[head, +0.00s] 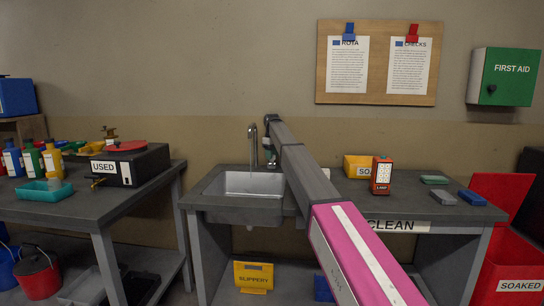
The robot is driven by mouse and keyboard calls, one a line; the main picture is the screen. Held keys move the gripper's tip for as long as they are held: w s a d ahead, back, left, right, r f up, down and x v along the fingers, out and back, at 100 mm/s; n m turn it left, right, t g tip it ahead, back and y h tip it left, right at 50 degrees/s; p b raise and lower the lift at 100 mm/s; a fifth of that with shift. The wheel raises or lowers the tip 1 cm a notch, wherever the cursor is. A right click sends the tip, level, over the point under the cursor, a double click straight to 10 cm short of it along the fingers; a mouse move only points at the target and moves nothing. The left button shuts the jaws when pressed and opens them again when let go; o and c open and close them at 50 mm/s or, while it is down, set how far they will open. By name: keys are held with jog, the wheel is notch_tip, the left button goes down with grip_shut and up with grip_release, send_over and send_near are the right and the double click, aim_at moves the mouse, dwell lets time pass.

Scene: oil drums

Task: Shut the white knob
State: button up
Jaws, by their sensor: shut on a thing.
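The white knob does not show clearly; the spot beside the tap is covered by my gripper. The curved metal tap (253,143) stands at the back of the sink (250,185), in the middle of the head view. My arm reaches from the lower right to the tap's right side. My gripper (271,161) points down there, just right of the spout, small in the picture. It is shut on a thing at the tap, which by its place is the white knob. How far the knob is turned cannot be seen.
On the right of the sink bench stand a yellow box (357,165), a red lamp-like device (381,175) and blue and green blocks. A left bench holds a black "USED" box (128,165), bottles and a teal tray (45,191). A red "SOAKED" bin (510,262) is at right.

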jog(key=m, duration=0.4)
jog(key=shift+m, duration=1.7)
jog(key=o, duration=0.9)
notch_tip(320, 180, up, 11)
jog(key=shift+f, duration=0.1)
